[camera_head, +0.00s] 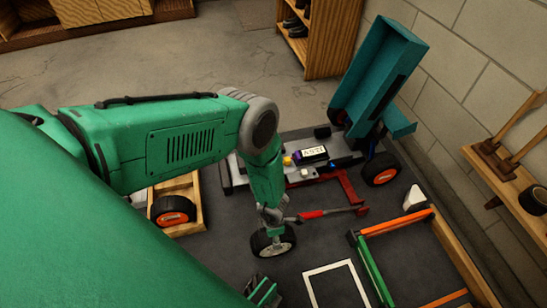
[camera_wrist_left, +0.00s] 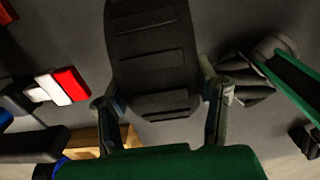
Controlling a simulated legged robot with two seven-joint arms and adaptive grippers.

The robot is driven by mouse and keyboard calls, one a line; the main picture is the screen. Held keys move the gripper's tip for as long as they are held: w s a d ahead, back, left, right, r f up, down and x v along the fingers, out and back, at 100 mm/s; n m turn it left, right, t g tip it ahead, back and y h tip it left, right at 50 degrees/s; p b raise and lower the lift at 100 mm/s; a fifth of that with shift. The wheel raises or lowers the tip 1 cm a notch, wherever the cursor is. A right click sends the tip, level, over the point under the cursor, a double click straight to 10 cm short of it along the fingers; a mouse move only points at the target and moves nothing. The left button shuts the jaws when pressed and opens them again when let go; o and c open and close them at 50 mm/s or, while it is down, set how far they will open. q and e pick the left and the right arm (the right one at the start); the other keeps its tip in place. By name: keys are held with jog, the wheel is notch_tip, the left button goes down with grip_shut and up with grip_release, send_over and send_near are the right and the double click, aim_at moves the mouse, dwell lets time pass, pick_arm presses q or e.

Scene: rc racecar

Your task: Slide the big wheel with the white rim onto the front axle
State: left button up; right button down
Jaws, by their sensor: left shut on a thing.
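The big wheel with the white rim (camera_head: 273,243) is in my left gripper (camera_head: 271,218), in the middle of the head view, near the floor in front of the car. In the left wrist view, its black tread (camera_wrist_left: 155,55) fills the space between the two fingers (camera_wrist_left: 160,110). The racecar (camera_head: 236,170) lies behind my left arm, and the wheel is apart from it. My arm hides part of the car, and I cannot make out the front axle.
An orange-rimmed wheel (camera_head: 173,210) sits in a wooden box (camera_head: 197,186) at left. Another orange-rimmed wheel (camera_head: 382,169) is at the car's right end, below a raised teal panel (camera_head: 375,75). A red-handled tool (camera_head: 325,213) lies close behind the held wheel. Coloured frames (camera_head: 372,268) occupy the right front.

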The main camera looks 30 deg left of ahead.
pick_arm(q)
jog(key=shift+r+p, duration=1.35)
jog(key=shift+r, duration=0.3)
